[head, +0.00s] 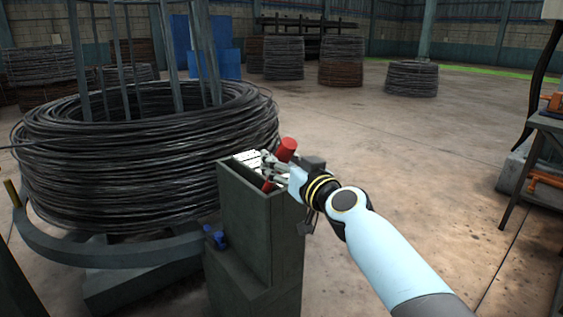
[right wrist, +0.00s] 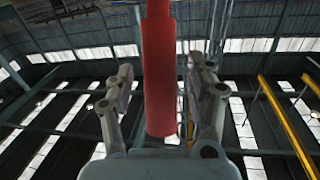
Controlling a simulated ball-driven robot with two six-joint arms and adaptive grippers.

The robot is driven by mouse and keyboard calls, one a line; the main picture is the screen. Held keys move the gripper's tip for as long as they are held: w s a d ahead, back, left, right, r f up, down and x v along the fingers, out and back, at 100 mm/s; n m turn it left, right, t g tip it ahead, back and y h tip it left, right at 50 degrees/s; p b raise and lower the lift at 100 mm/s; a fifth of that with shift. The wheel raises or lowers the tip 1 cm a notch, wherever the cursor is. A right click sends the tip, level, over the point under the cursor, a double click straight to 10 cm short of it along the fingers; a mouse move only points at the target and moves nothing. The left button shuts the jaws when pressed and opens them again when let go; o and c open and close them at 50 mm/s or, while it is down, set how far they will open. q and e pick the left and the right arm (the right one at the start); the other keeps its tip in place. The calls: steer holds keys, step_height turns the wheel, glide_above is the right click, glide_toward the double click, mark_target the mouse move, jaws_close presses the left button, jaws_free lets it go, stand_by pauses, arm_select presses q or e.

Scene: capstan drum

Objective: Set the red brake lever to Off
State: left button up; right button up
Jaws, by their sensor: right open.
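The red brake lever (head: 287,149) rises from the top of a grey-green control pedestal (head: 246,212) in the head view. A white label plate lies on the pedestal top, and its writing is too small to read. My right gripper (head: 268,168) is at the lever. In the right wrist view the red lever (right wrist: 160,80) stands between the two spread fingers of my right gripper (right wrist: 160,95), with a visible gap on each side. The lever's lower part is partly hidden by the gripper in the head view. My left gripper is not in view.
A large coil of dark wire (head: 140,150) on a drum stands left of the pedestal. Blue knobs (head: 215,238) stick out low on the pedestal's left side. A bench with orange clamps (head: 550,182) is at the right edge. The floor between is clear.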

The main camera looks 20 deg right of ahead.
steer(key=shift+w, duration=0.25)
jaws_close()
stand_by(0.3)
